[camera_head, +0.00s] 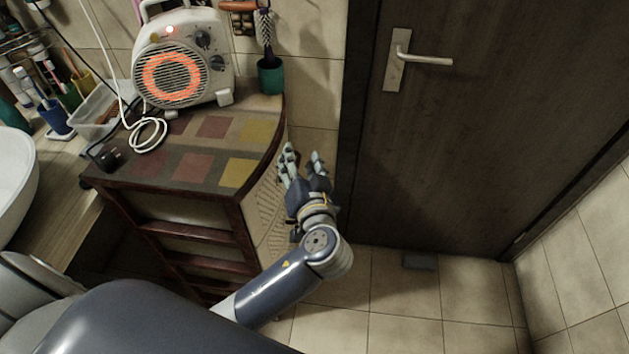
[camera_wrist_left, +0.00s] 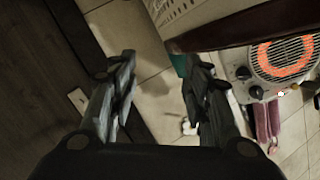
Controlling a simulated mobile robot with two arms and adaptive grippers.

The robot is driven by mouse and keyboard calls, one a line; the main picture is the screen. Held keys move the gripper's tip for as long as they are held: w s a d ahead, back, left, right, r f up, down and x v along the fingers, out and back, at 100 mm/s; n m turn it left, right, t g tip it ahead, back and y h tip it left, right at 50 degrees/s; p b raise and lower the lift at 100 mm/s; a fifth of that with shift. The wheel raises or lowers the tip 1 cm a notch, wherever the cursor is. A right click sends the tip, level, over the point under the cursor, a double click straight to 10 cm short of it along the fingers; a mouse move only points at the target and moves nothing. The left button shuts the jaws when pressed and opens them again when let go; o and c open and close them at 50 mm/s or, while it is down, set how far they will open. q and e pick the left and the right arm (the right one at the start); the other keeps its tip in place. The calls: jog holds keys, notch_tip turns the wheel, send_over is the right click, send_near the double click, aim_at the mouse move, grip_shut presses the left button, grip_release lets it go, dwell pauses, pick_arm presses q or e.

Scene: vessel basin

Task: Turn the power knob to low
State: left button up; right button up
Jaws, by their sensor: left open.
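A white fan heater (camera_head: 182,58) stands on the tiled top of a wooden cabinet, with its grille glowing orange and a small red light lit on top. Two dark knobs sit on its right side, an upper knob (camera_head: 203,38) and a lower knob (camera_head: 217,63). I cannot read their markings. The heater (camera_wrist_left: 285,60) also shows at the right of the left wrist view, with its two knobs towards the gripper. My left gripper (camera_head: 304,156) is open and empty beside the cabinet's right edge, apart from the heater. My right gripper is not in view.
The cabinet top (camera_head: 200,155) has bare room in front of the heater. A white cord (camera_head: 148,133) lies coiled there. A teal cup with a brush (camera_head: 271,76) stands right of the heater. A dark door (camera_head: 480,120) is to the right, with open floor before it.

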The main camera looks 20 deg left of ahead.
pick_arm(q)
jog(key=shift+m+h, duration=0.5)
jog(key=shift+m, duration=0.3)
jog(key=shift+w+d+f, duration=0.1)
jog(key=shift+d+f, duration=0.1)
jog(key=shift+f, duration=0.6)
jog(key=shift+w+d+f, duration=0.1)
jog(key=shift+d+f, duration=0.1)
jog(key=shift+f, duration=0.6)
jog(key=shift+w+d+f, duration=0.1)
jog(key=shift+d+f, duration=0.1)
jog(key=shift+f, duration=0.6)
